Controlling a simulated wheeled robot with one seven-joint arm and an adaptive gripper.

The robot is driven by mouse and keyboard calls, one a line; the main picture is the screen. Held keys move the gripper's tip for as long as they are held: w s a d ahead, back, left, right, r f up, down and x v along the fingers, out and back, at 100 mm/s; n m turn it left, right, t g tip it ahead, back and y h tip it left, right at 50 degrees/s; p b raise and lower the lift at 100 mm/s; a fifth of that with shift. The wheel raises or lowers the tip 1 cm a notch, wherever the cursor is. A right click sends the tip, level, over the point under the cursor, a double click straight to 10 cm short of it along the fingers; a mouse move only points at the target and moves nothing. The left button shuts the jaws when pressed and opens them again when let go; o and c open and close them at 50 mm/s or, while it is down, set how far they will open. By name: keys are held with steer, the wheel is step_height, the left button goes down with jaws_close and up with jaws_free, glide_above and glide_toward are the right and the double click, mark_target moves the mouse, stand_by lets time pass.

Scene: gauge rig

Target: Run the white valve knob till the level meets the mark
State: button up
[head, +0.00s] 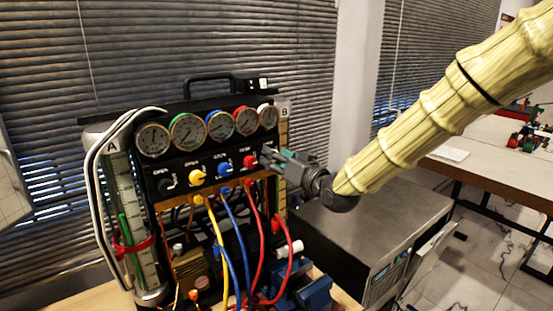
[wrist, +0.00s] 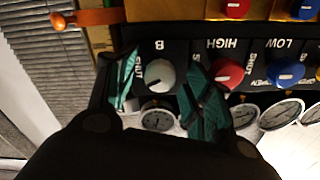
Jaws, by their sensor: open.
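The white valve knob (wrist: 160,73), on the panel part marked B, shows between the fingers in the wrist view. In the head view my gripper hides it. My gripper (wrist: 165,88) is open, with one teal finger on each side of the knob; I cannot tell if they touch it. In the head view my gripper (head: 272,157) is at the panel's right end. Column B (head: 283,135) stands at the rig's right edge, partly hidden; its level cannot be made out. An orange-red marker (wrist: 88,18) shows beside the panel in the wrist view.
Column A (head: 125,205) at the left holds a green strip and a red ring (head: 134,247). The red knob (wrist: 229,73) sits close beside my right finger, with the blue knob (wrist: 285,72) beyond. Dials (head: 188,131) line the panel's top. Coloured hoses (head: 262,245) hang below.

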steer(key=v, duration=1.1)
steer(key=shift+s+d, duration=0.2)
steer(key=shift+s, duration=0.05)
stand_by(1.3)
step_height(320, 180, down, 5)
steer(key=w+a+n+t+y+b, duration=0.1)
steer(key=n+t+y+b, duration=0.2)
steer(key=t, duration=0.1)
steer(key=p+x, duration=0.3)
steer(key=x, duration=0.8)
steer(key=shift+w+f+p, duration=0.2)
steer(key=shift+p, duration=0.1)
